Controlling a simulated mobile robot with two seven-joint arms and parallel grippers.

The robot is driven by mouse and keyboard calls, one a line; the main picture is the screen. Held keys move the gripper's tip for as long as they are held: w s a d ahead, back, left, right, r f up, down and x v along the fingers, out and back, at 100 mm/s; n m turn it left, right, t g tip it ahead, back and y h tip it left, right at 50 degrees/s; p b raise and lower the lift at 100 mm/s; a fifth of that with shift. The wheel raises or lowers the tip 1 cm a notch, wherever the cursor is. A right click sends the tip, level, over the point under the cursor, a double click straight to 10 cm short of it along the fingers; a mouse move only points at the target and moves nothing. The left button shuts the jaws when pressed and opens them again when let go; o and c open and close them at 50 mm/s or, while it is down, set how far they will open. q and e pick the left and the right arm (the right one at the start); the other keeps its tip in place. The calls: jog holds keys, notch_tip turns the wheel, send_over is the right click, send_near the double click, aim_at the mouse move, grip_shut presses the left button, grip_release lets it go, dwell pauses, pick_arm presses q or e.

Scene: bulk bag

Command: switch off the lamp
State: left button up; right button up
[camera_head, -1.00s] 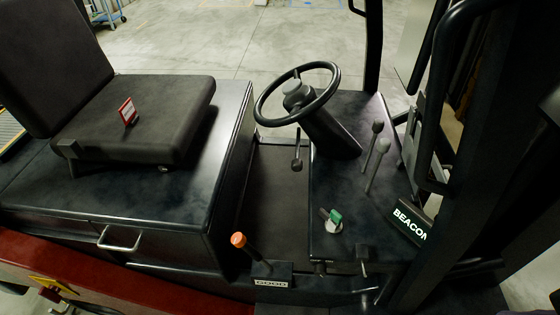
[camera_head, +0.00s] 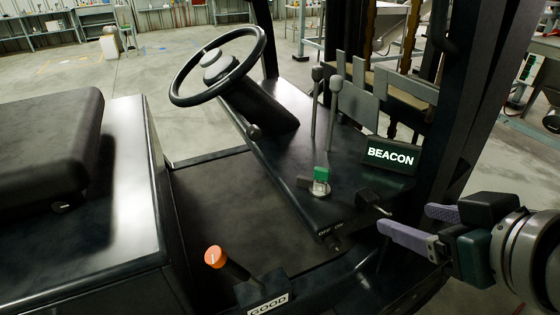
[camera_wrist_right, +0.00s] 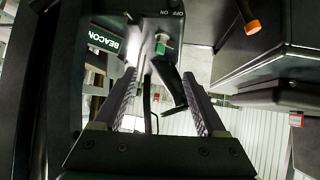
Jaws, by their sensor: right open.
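The lamp is a lit sign reading BEACON (camera_head: 391,154) at the right side of the dark console; it also shows at the left in the right wrist view (camera_wrist_right: 104,39). My left gripper is not in view.
A steering wheel (camera_head: 218,66) and two upright levers (camera_head: 334,104) stand behind the key. An orange-topped lever (camera_head: 215,257) rises by a GOOD label (camera_head: 269,304). A dark seat (camera_head: 50,145) is left; a thick post (camera_head: 470,90) is right. The floor well (camera_head: 225,205) is clear.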

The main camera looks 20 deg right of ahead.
jog(key=w+d+f+t+b, duration=0.1)
jog(key=w+f+t+b, duration=0.1)
jog(key=f+b, duration=0.5)
jog(key=w+d+f+t+b, duration=0.1)
jog(key=w+f+t+b, duration=0.1)
jog(key=f+b, duration=0.55)
jog(key=n+t+y+b, duration=0.2)
jog(key=t+y+b, duration=0.15)
jog(key=b, duration=1.25)
send_near(336, 248)
pick_arm(q)
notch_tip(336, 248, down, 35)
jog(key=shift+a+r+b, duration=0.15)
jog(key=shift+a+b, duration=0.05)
jog(key=shift+b, duration=0.2)
pick_arm(e)
jog(key=shift+h, duration=0.25)
jog(key=w, duration=0.5)
jog(key=w+a, duration=0.1)
jog(key=w, duration=0.2)
jog(key=shift+w, duration=0.2)
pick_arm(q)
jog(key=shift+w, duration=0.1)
pick_arm(e)
jog(key=shift+c, duration=0.4)
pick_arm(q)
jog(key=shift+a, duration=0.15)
pick_arm(e)
grip_shut()
